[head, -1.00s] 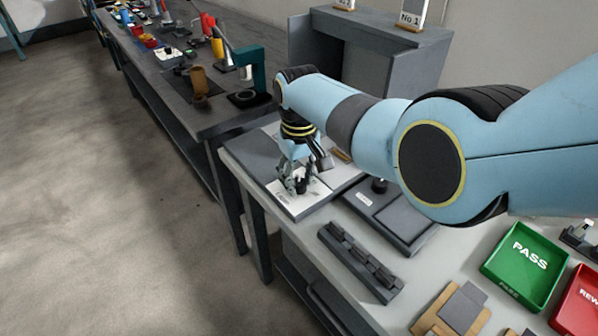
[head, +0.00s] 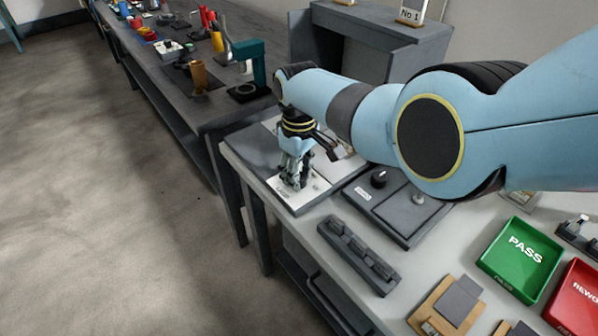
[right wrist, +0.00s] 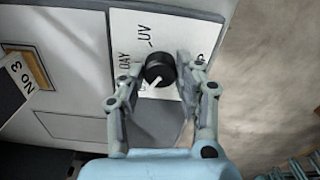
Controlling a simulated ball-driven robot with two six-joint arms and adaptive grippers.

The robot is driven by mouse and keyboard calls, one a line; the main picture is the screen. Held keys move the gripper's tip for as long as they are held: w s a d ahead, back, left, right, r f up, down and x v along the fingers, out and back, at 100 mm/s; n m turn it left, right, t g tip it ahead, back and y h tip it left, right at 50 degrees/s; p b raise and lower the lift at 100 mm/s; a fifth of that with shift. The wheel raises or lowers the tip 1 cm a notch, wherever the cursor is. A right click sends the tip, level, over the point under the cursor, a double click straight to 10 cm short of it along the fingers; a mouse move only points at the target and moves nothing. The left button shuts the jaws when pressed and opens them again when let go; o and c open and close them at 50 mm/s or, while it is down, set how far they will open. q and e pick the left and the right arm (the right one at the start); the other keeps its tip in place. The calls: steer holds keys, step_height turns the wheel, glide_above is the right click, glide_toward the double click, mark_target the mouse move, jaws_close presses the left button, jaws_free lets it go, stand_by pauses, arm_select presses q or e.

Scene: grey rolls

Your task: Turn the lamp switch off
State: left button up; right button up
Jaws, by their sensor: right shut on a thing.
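The lamp switch is a black round knob (right wrist: 160,68) with a white pointer line, on a white plate (right wrist: 153,28) in the right wrist view. The pointer slants toward the lower left of that view. The labels UV and DAY are readable beside the knob; another label is mostly hidden behind a finger. My right gripper (right wrist: 159,72) is shut on the knob, one finger on each side. In the head view my right gripper (head: 293,182) points down onto the white plate (head: 284,192), hiding the knob. My left gripper is not in view.
A grey panel (head: 400,213) with another black knob lies right of the plate. A dark slotted block (head: 357,254), a green PASS tray (head: 520,254) and a red tray (head: 580,300) are nearer. A grey cabinet (head: 375,45) stands behind.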

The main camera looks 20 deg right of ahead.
steer(key=o, duration=1.1)
steer(key=shift+o, duration=0.2)
steer(key=shift+r, duration=0.1)
step_height(320, 180, up, 12)
